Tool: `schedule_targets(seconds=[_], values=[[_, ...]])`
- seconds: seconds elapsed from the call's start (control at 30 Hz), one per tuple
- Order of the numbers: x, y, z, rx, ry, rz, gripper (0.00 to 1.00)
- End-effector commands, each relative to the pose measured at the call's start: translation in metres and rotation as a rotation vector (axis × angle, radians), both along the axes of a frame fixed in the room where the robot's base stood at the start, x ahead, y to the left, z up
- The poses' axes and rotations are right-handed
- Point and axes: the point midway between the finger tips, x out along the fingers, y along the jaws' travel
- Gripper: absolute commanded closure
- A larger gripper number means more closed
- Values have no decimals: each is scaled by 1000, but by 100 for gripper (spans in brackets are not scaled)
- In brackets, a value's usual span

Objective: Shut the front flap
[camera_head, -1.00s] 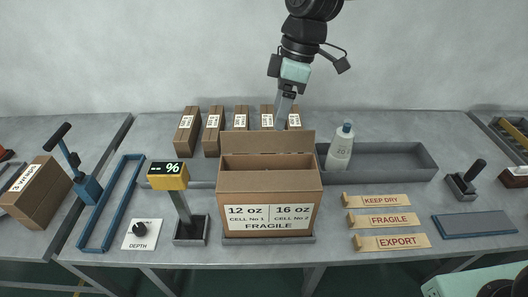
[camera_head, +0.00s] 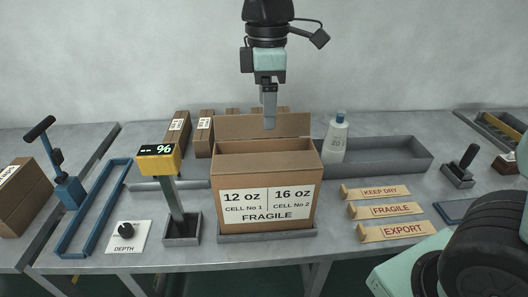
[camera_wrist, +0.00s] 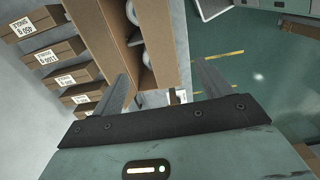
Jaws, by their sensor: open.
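The open brown carton (camera_head: 265,230) stands on a grey base in the middle of the bench. Its front bears a label reading 12 oz, 16 oz and FRAGILE. The back flap (camera_head: 235,127) stands up behind the opening. A plain tan strip (camera_head: 265,163) runs along the front top edge; I cannot tell for sure whether it is the front flap. My gripper (camera_head: 269,127) points down over the carton, in front of the back flap in the picture. The wrist view shows its fingers (camera_wrist: 165,82) apart, with carton panels (camera_wrist: 172,40) and pale round shapes between them beyond.
A yellow display (camera_head: 160,158) on a post stands close left of the carton. Tan stamps labelled KEEP DRY, FRAGILE (camera_head: 385,211) and EXPORT lie at right. Several small cartons (camera_head: 179,133) stand behind.

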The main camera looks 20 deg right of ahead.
Motion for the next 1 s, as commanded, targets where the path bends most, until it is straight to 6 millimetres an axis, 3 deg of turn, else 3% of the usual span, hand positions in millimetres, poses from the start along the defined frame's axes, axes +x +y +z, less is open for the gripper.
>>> schedule_targets(seconds=[0.3,0.5,0.7,1.0], values=[[-1,0,-68,-2,5,1,22],[-1,0,-100,-1,3,1,22],[0,0,-116,0,1,1,22],[0,0,-118,1,-1,1,22]])
